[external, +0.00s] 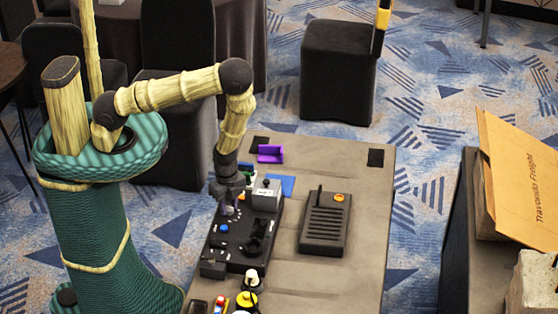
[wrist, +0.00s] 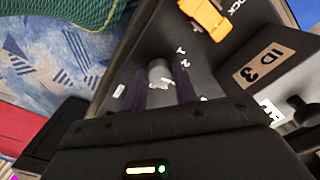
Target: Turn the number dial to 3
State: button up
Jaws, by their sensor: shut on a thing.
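The number dial (wrist: 160,74) is a small grey knob on a dark panel in the wrist view. White marks ring it, with a 1 and a 2 readable on its upper right. My gripper (wrist: 161,82) has one dark finger on each side of the knob and is shut on it. The fingers hide part of the knob and some marks, so I cannot tell which number it points to. In the external view my gripper (external: 229,207) reaches down to the left side of the black control panel (external: 238,262), and the dial is hard to make out there.
An orange part (wrist: 206,16) beside lettering and a tan "ID 3" label (wrist: 264,65) lie close to my gripper. A grey box (external: 266,197) stands on the panel's far end. A black handset-like device (external: 325,222) lies to the right on the table (external: 372,205).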

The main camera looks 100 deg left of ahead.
jog(key=o, duration=1)
jog(key=shift+c, duration=0.2)
jog(key=shift+r, duration=0.1)
notch_tip(320, 180, up, 17)
jog(key=p, duration=0.1)
jog(key=shift+r+p, duration=0.15)
jog(key=shift+p, duration=0.15)
notch_tip(320, 180, up, 9)
jog(key=n+t, duration=0.1)
jog(key=n, duration=0.3)
send_over(230, 207)
jog(key=d, duration=0.3)
jog(key=s+d+r+n+t, duration=0.1)
jog(key=s+d+r+n, duration=0.2)
jog(key=d+r, duration=0.3)
notch_tip(230, 207, up, 2)
jog(key=shift+r+n+t, duration=0.1)
jog(key=shift+n+t, duration=0.2)
jog(key=shift+n, duration=0.3)
